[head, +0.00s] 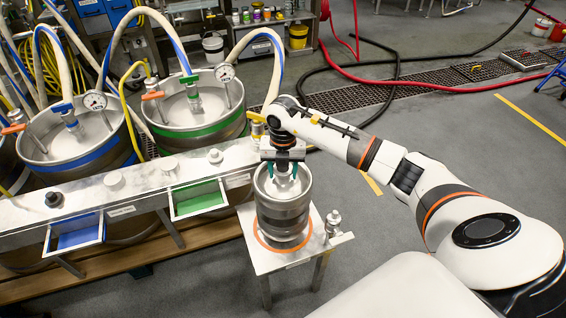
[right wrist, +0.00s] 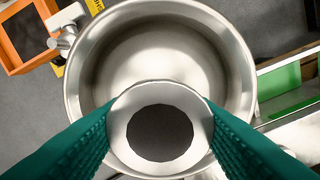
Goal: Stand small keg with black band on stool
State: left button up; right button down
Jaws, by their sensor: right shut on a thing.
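The small steel keg (head: 283,212) is upright over the top of the light grey stool (head: 265,262), inside an orange ring marked there. Its base looks to be on or very close to the stool top; I cannot tell whether it touches. My left gripper is not in view.
A small metal fitting (head: 333,222) stands at the stool's right edge. A steel bench with a green tray (head: 199,198) and a blue tray (head: 76,236) is close on the left. Large kegs with green (head: 205,131) and blue bands stand behind it. Floor at right is mostly clear beyond my arm.

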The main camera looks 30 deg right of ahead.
jog(key=shift+f, duration=1.55)
jog(key=c, duration=0.6)
grip_release()
jog(key=shift+s, duration=0.1)
jog(key=shift+c, duration=0.2)
notch_tip(320, 180, up, 12)
jog(key=shift+r, duration=0.1)
